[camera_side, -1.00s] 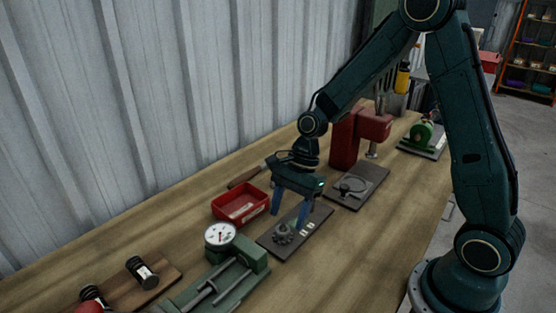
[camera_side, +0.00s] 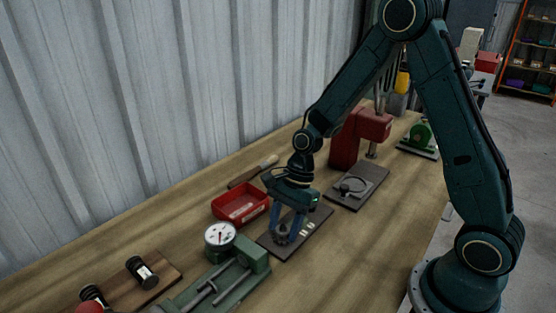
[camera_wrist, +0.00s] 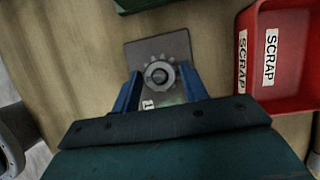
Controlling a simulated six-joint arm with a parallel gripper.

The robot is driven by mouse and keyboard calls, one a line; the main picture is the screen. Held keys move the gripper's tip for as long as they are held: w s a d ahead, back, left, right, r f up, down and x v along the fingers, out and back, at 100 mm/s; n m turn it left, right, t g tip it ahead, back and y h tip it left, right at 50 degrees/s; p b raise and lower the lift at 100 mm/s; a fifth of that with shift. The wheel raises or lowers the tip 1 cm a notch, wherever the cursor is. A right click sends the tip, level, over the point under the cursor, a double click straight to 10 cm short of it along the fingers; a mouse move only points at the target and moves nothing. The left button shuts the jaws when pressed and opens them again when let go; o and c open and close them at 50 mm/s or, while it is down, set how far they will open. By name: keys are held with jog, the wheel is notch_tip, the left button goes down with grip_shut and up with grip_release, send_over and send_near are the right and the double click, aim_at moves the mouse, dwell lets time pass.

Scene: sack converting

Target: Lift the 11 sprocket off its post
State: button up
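The toothed grey sprocket (camera_wrist: 158,63) sits around a round post or hub on a dark plate (camera_wrist: 178,44), nearly centred between my fingers in the wrist view. In the side view the sprocket (camera_side: 282,239) shows small and dark below my gripper (camera_side: 286,231). My gripper (camera_wrist: 160,75) is open, with one blue finger on each side of the sprocket. A gap shows between each finger and the teeth in the wrist view. A white label (camera_wrist: 148,103) on the plate is partly hidden by my gripper; only a "1" reads clearly.
A red SCRAP bin (camera_wrist: 292,100) stands close beside the plate; the side view shows it too (camera_side: 240,216). A dial gauge (camera_side: 219,234) on a green fixture (camera_side: 228,284) stands in front. A red press (camera_side: 348,145) and another dark plate (camera_side: 372,182) lie beyond.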

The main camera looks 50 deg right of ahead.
jog(key=c, duration=0.9)
jog(key=shift+o, duration=0.2)
jog(key=shift+r, duration=0.2)
notch_tip(320, 180, up, 20)
jog(key=shift+f, duration=0.15)
